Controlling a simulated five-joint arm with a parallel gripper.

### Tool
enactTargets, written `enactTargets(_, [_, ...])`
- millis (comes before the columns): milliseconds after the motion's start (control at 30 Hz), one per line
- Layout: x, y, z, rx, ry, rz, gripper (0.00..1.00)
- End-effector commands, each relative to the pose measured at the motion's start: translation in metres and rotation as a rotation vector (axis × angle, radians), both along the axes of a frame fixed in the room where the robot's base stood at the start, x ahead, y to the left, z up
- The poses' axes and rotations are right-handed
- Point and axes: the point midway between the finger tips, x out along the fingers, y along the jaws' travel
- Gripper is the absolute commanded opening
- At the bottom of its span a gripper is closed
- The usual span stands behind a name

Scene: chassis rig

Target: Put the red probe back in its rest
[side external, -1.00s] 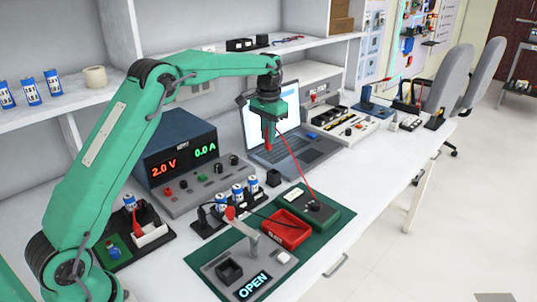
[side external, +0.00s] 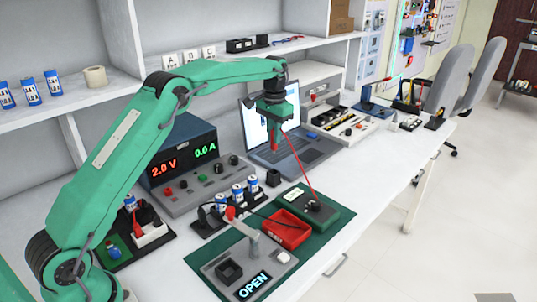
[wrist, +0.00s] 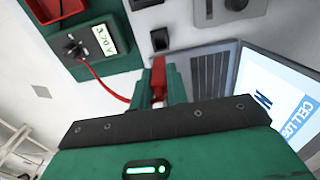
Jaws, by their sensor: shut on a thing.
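My gripper (side external: 273,122) is shut on the red probe (side external: 275,142), held upright with its tip down in the air, in front of the laptop. In the wrist view the red probe (wrist: 158,74) sits between the green fingers. A red lead runs from it to the green meter (side external: 322,212), which reads 3.70 V in the wrist view (wrist: 91,42). A small black block with a square opening (side external: 273,178) stands on the bench below the probe; it also shows in the wrist view (wrist: 160,40). I cannot tell if this block is the rest.
The laptop (side external: 300,155) is behind the probe. A power supply (side external: 185,165) stands to the left, with several blue cells (side external: 238,192) in a black holder before it. A red tray (side external: 287,236) and an "OPEN" panel (side external: 250,270) lie in front.

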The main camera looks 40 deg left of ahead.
Motion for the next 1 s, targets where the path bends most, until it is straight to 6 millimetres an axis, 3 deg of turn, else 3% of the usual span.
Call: enactTargets(1000, [0.0, 0.0, -0.054, 0.0, 0.001, 0.0, 0.0])
